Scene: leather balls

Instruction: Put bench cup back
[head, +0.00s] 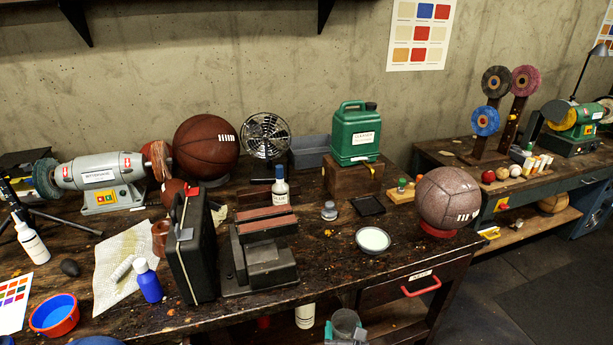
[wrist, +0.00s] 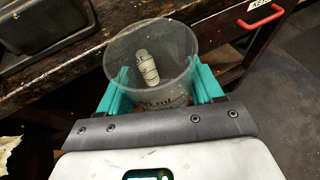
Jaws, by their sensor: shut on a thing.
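A clear grey-tinted measuring cup (wrist: 120,65) with "ml" markings sits upright between the teal fingers of my gripper (wrist: 160,95) in the wrist view. The fingers are shut on its two sides. In the head view the cup (head: 347,323) and my gripper (head: 345,334) are at the bottom edge, in front of the bench's front edge and left of the red drawer handle. A pale bottle (wrist: 148,68) shows within the cup's outline; I cannot tell whether it is inside or seen through the wall.
The dark wooden bench (head: 325,262) holds a black case (head: 190,245), a metal block tool (head: 263,255), a white bowl (head: 373,240) and a pale ball (head: 447,197) on a red ring. A red drawer handle (head: 421,288) sticks out. Bare bench top lies between block and bowl.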

